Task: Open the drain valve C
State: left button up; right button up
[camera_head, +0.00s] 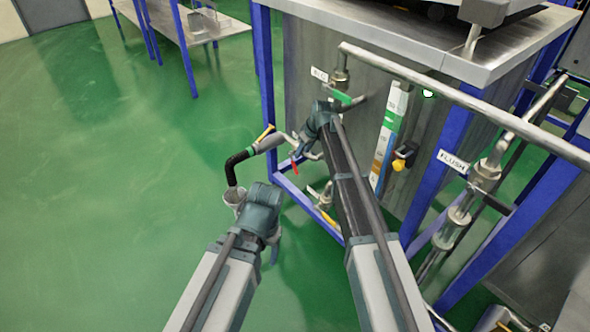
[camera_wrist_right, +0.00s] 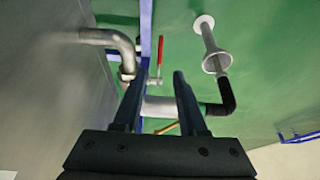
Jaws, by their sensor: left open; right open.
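My right gripper (camera_wrist_right: 158,78) is open, its two fingers apart around the view of a small valve body; contact cannot be told. A red lever (camera_wrist_right: 161,50) stands beyond the fingertips; it also shows in the head view (camera_head: 294,167) below my right wrist. A yellow lever (camera_head: 264,133) sits on the pipe just left of it, and a green lever (camera_head: 341,97) is higher on the tank side. No readable label marks which valve is C. My left gripper (camera_head: 262,228) is open, low and left of the pipe; its fingers are mostly hidden.
A black elbow (camera_head: 236,160) turns the pipe down into a grey funnel (camera_head: 234,195). The steel tank (camera_head: 300,60) has blue legs (camera_head: 267,90). A pipe with a FLUSH label (camera_head: 453,158) crosses at right.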

aim_at(295, 166)
jog(key=b+x, duration=1)
jog(key=x, duration=0.2)
jog(key=shift+f+b, duration=0.25)
jog(key=shift+b, duration=0.15)
grip_shut()
dwell(0.8)
